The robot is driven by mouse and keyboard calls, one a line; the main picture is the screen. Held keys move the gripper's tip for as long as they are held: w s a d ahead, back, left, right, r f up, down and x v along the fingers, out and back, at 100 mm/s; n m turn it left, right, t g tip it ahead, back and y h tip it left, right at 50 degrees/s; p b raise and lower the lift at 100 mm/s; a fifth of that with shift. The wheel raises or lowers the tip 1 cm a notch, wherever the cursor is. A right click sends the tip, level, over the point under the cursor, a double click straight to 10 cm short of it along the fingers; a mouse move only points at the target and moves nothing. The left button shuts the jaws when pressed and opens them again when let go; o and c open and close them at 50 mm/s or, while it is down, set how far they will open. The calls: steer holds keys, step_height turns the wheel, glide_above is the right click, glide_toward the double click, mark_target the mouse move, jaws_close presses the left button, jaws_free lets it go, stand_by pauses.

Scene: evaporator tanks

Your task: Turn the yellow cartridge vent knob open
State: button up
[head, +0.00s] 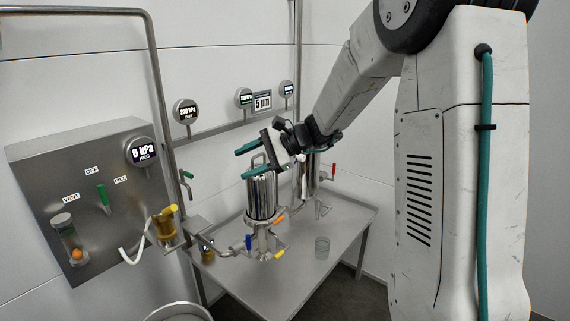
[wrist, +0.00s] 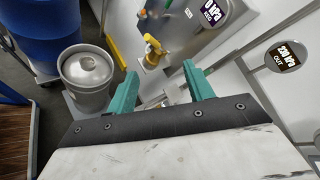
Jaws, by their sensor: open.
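A steel cartridge housing (head: 262,195) stands upright on the table. A small yellow handle (head: 280,254) is low on its right side, and an orange handle (head: 279,219) is higher up. A larger yellow fitting (head: 167,220) is on the line at the left panel; it also shows in the wrist view (wrist: 154,48), beyond my fingertips. I cannot tell for sure which yellow part is the vent knob. My gripper (head: 241,163) is open and empty, with its teal fingers pointing left near the top of the housing. In the wrist view my gripper (wrist: 161,69) touches no knob.
A second steel housing (head: 306,177) with a red handle stands behind. The steel panel (head: 45,165) with a green lever (head: 103,198) is at left. A metal keg (wrist: 86,80) stands on the floor.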

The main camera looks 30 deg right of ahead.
steer(key=w+d+f+m+t+h, duration=0.2)
steer(key=w+d+f+m+t, duration=0.25)
steer(key=d, duration=0.45)
steer(key=w+d+f+m+t+h, duration=0.25)
steer(key=w+d+f+m, duration=0.3)
steer(key=d, duration=0.35)
steer(key=w+d+f+m+t+h, duration=0.1)
steer(key=w+d+f+m+t, duration=0.35)
steer(key=d, duration=0.45)
steer(key=shift+g, duration=0.25)
steer(key=x, duration=0.5)
steer(key=f+x, duration=0.1)
steer(key=x, duration=0.2)
steer(key=shift+w, duration=0.1)
steer(key=shift+d, duration=0.1)
steer(key=c, duration=1)
